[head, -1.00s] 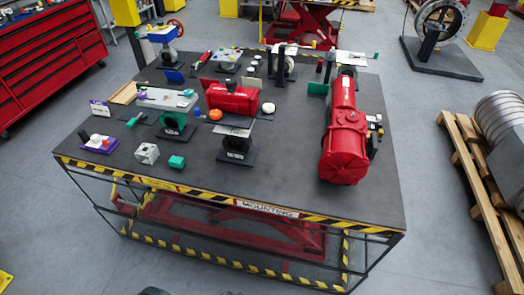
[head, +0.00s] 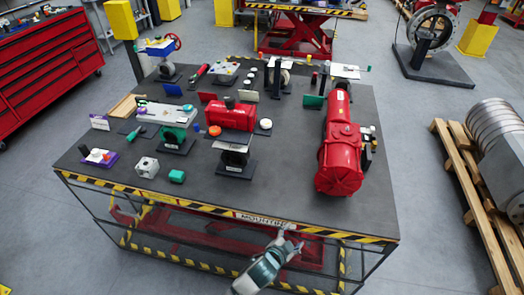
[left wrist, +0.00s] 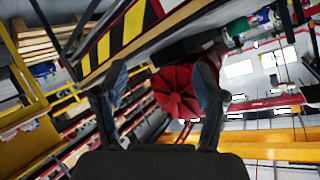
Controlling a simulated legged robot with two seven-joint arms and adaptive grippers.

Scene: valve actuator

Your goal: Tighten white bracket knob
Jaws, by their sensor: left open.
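Several white plates stand on the black table (head: 290,150). One white plate (head: 232,146) is on a black stand near the middle, in front of a small red actuator (head: 230,115). A pale plate (head: 167,113) with teal and blue parts is at left, and another white plate (head: 345,71) is at the back right. I cannot tell which bears the bracket knob. My left gripper (head: 288,238) is below the table's front edge, apart from all of these. In the left wrist view my left gripper (left wrist: 160,84) has its fingers spread with nothing between them. My right gripper is out of view.
A large red actuator (head: 340,155) lies along the table's right side. The front edge has a striped strip (head: 130,190), also in the left wrist view (left wrist: 122,38). A red tool cabinet (head: 45,60) is at left, a wooden pallet (head: 470,200) at right.

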